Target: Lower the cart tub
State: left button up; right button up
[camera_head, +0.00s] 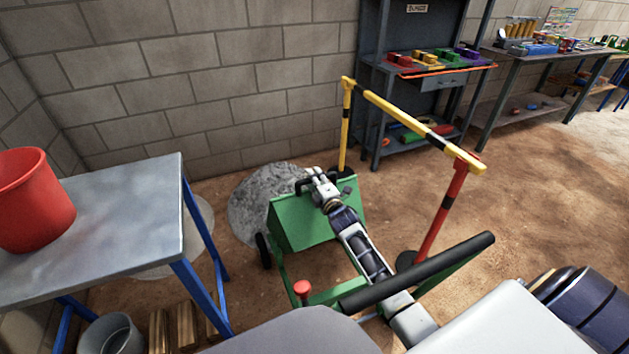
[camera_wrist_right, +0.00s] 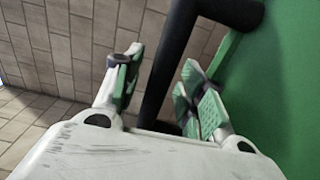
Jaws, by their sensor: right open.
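The green cart tub (camera_head: 300,222) sits in the green cart frame, its broad face tilted. A black bar (camera_head: 299,184) stands at its far upper edge, beside my right gripper (camera_head: 312,176). In the right wrist view the same gripper (camera_wrist_right: 160,88) is open, with the black bar (camera_wrist_right: 168,65) running between its fingers. The green tub wall (camera_wrist_right: 280,90) fills the right side of that view. I cannot tell whether the fingers touch the bar. My left gripper is out of view.
A yellow-black barrier (camera_head: 400,116) on posts stands right of the cart. A grey gravel pile (camera_head: 255,205) lies behind it. A red knob (camera_head: 302,288) stands near the cart. A metal table (camera_head: 125,215) with a red bucket (camera_head: 35,205) is left. Open floor lies right.

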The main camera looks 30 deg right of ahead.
jog(key=shift+w, duration=0.15)
jog(key=shift+c, duration=0.2)
grip_shut()
